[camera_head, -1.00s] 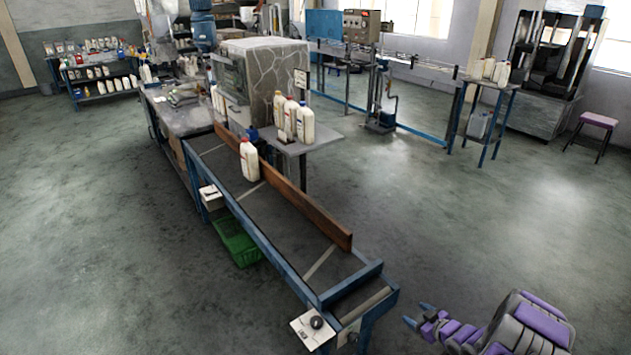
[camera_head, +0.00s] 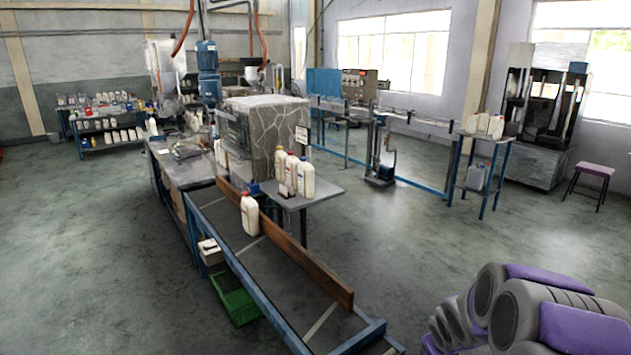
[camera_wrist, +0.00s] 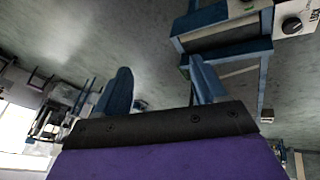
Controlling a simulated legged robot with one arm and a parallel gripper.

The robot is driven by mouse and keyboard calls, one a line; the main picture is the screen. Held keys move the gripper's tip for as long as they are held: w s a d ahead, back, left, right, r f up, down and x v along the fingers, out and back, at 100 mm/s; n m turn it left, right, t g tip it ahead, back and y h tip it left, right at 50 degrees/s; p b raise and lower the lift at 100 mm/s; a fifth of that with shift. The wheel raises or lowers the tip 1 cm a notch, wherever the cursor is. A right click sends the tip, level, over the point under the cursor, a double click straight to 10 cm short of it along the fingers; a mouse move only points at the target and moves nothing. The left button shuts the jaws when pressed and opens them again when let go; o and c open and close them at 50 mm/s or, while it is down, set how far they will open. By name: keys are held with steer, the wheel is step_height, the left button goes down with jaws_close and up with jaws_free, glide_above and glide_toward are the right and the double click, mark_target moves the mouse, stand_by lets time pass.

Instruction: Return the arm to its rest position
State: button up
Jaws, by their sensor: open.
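My arm (camera_head: 520,310) shows at the lower right of the head view as grey and purple links, drawn in close to the camera. The fingers are not visible in the head view. In the wrist view my gripper (camera_wrist: 161,85) has two blue fingers spread wide apart with nothing between them. Behind the fingers the wrist view shows grey floor and the blue end frame of the conveyor (camera_wrist: 228,48), tilted in the picture. The fingers appear apart from the frame, though the right one overlaps it in the picture.
The long conveyor (camera_head: 262,262) with a wooden side rail (camera_head: 290,250) runs through the middle and carries a white bottle (camera_head: 249,214). A green crate (camera_head: 235,300) sits on the floor at its left. Floor to the right (camera_head: 420,240) is clear. A purple stool (camera_head: 594,171) stands far right.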

steer(key=s+a+r+m+g, duration=0.1)
steer(key=s+a, duration=0.4)
steer(key=s, duration=0.7)
steer(key=s+a+r+m+g+y, duration=0.1)
steer(key=s+a+r+g, duration=0.2)
steer(key=s, duration=1)
steer(key=s+a+r+m+g+y, duration=0.1)
steer(key=s+a+r+g, duration=0.2)
steer(key=s+a+r, duration=0.4)
steer(key=s+a, duration=0.1)
steer(key=s, duration=0.4)
steer(key=shift+s+r, duration=0.15)
steer(key=shift+r, duration=0.05)
steer(key=shift+c, duration=0.3)
